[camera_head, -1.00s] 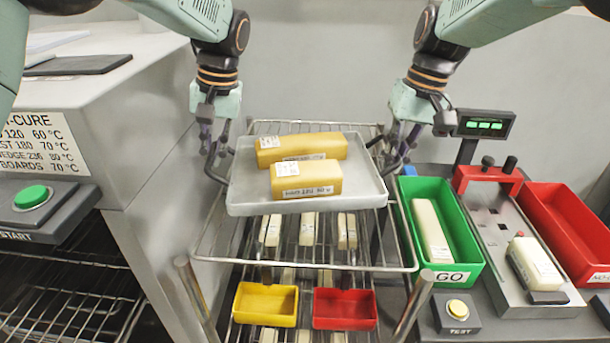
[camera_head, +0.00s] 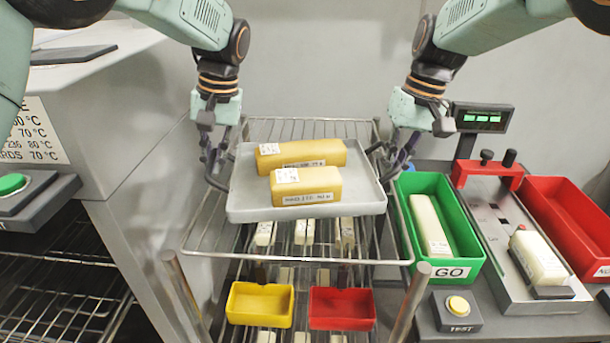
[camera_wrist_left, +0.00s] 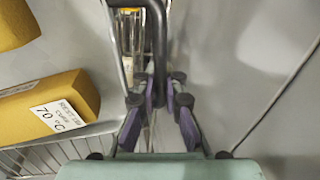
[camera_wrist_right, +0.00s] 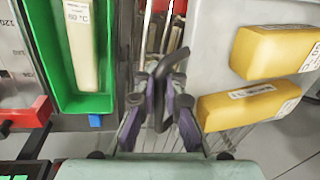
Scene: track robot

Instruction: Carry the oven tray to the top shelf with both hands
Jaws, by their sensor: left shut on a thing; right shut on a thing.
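The grey oven tray (camera_head: 305,209) carries two yellow blocks with white labels, a rear block (camera_head: 315,152) and a front block (camera_head: 322,181). The tray is roughly level over the wire top shelf (camera_head: 300,254) of the rack; I cannot tell whether it touches the wires. My left gripper (camera_head: 214,168) is shut on the tray's left handle, a dark bar that shows between the fingers in the left wrist view (camera_wrist_left: 157,60). My right gripper (camera_head: 387,160) is shut on the right handle, whose dark bent bar shows in the right wrist view (camera_wrist_right: 171,65).
Yellow bin (camera_head: 260,304) and red bin (camera_head: 342,309) sit lower on the rack, below pale blocks. An oven with a green START button (camera_head: 12,184) stands left. A green GO bin (camera_head: 459,250), a scale with a block (camera_head: 538,258) and a red bin (camera_head: 570,225) stand right.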

